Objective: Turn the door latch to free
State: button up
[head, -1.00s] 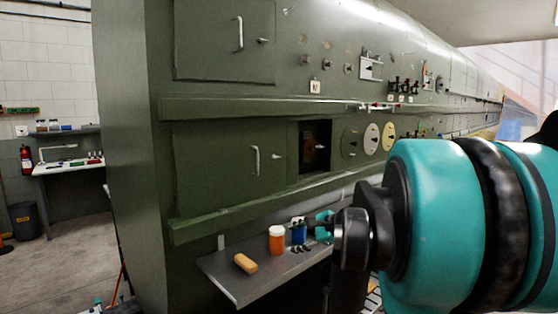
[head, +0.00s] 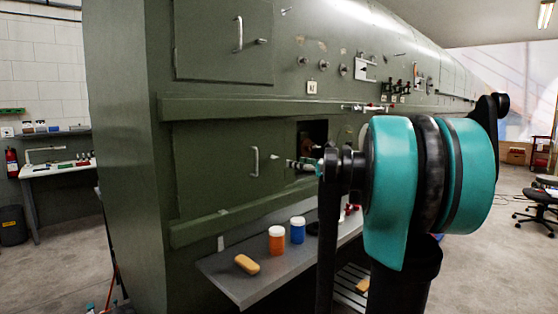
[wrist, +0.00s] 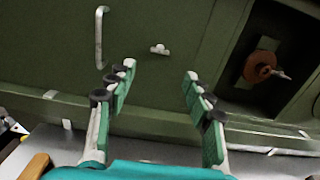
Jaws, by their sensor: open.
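The lower green door (head: 215,165) is closed and has a pale vertical handle (head: 254,161). Its small metal latch (head: 275,157) sits right of the handle; in the wrist view the latch (wrist: 159,49) lies roughly crosswise, near the top centre. My gripper (wrist: 160,72) is open and empty, its fingertips apart on either side of the latch's line and a little below it in the picture. No contact shows. In the head view my gripper (head: 300,165) is just right of the latch, pointing at the panel.
An upper door (head: 222,40) has its own handle and latch. An open recess (wrist: 270,60) with a round brown part is right of the lower door. A green ledge (head: 260,205) runs below. The shelf (head: 240,280) holds an orange jar (head: 276,240), a blue jar (head: 297,231) and a tan block (head: 247,264).

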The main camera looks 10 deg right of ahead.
aim_at(275, 156)
jog(key=x, duration=1)
jog(key=shift+w, duration=0.1)
jog(key=shift+c, duration=0.4)
jog(key=c, duration=1.1)
jog(key=shift+n, duration=9)
